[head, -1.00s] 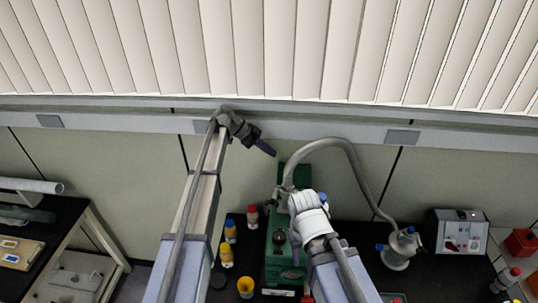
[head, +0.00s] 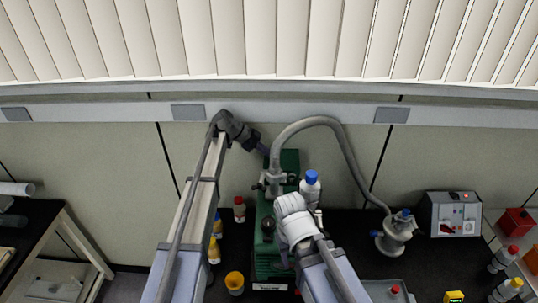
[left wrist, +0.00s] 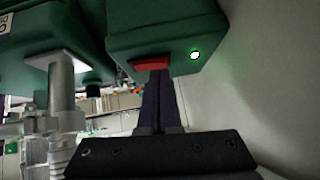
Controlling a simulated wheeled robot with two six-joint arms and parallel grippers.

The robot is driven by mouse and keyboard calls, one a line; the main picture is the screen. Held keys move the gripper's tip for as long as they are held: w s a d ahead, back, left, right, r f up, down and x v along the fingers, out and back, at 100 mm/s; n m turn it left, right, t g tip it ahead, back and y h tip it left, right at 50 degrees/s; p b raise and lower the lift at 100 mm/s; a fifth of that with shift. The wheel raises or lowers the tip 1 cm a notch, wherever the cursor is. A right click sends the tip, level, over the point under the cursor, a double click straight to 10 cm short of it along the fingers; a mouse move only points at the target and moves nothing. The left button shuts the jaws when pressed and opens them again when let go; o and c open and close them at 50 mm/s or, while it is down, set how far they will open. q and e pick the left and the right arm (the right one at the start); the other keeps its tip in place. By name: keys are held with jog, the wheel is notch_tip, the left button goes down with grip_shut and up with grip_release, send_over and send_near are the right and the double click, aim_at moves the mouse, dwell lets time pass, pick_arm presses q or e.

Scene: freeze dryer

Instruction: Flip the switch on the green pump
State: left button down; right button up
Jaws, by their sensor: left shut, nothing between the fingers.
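The green pump (head: 290,161) stands on the dark bench in the head view, with a grey hose fixed to its top. In the left wrist view, the green pump (left wrist: 165,28) fills the top, and its red switch (left wrist: 151,62) shows with a lit green lamp (left wrist: 195,55) beside it. My left gripper (left wrist: 158,74) is shut and empty, its fingertips at the switch; contact cannot be told for certain. In the head view my left gripper (head: 263,149) reaches the pump's far end. My right arm hangs over the pump's right side; its gripper fingers are hidden.
Bottles with red, blue and yellow caps line the pump's left side, with a yellow cup (head: 235,281) in front. A blue-capped bottle (head: 310,188) stands at its right. The hose (head: 350,160) arches to a metal trap (head: 397,236). A grey control box (head: 456,214) stands farther right.

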pick_arm(q)
jog(key=shift+w+f+b, duration=0.1)
jog(key=shift+f+b, duration=0.2)
jog(key=shift+r, duration=0.1)
jog(key=shift+s, duration=0.9)
jog(key=shift+r, duration=0.1)
jog(key=shift+w+r+p, duration=0.1)
jog(key=shift+p, duration=0.2)
